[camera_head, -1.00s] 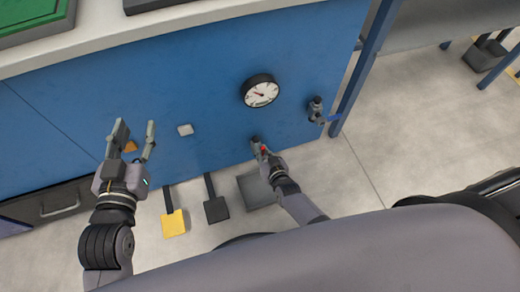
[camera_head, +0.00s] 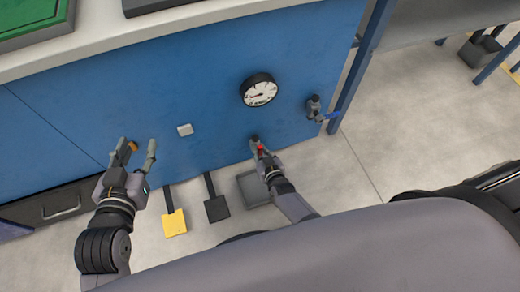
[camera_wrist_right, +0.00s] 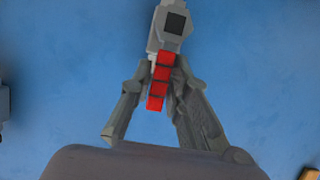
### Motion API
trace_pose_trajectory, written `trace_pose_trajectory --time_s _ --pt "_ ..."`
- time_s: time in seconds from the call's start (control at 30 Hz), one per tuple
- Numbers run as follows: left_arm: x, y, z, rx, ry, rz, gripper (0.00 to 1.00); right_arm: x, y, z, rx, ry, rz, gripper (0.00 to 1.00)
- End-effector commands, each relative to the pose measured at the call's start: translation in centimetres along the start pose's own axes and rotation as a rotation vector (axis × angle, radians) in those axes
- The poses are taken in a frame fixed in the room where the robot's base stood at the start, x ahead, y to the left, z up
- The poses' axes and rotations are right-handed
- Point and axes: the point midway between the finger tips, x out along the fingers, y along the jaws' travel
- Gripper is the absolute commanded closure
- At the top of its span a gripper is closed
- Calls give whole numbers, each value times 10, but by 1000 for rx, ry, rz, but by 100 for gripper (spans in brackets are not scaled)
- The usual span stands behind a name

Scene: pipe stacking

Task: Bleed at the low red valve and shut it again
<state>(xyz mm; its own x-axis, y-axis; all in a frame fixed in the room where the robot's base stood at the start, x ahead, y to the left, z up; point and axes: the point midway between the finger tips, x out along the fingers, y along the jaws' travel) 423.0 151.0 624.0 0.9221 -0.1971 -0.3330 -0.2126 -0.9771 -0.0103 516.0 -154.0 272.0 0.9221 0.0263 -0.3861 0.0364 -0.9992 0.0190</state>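The low red valve (camera_head: 261,148) is on the lower blue panel, with a grey body and a short red handle. In the right wrist view its red handle (camera_wrist_right: 158,85) points down the picture from the grey valve body (camera_wrist_right: 172,22). My right gripper (camera_wrist_right: 162,68) has its fingertips drawn in on both sides of the handle, near its upper end, and looks shut on it. In the head view my right gripper (camera_head: 265,156) is at the valve. My left gripper (camera_head: 137,147) is open and empty before the panel at the left.
A round gauge (camera_head: 259,90) is above the red valve, its needle pointing left. A blue-handled valve (camera_head: 318,109) is to the right. A small pale block (camera_head: 185,130) is on the panel.

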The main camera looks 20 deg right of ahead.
Motion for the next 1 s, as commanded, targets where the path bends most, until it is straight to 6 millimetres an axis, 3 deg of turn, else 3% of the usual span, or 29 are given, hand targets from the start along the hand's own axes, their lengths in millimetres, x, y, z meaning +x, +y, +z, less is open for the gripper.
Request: trace_pose_trajectory --time_s 0.2,0.57,0.77,1.0 --pt "0 0 0 0 1 0 60 0 0 -1 3 2 0 68" --pt "0 0 0 0 -1 1 60 -2 0 -2 5 3 0 68" --pt "0 0 0 0 -1 1 60 -21 0 -1 5 3 1 68" --pt "0 0 0 0 0 0 60 -64 0 0 5 2 1 68"
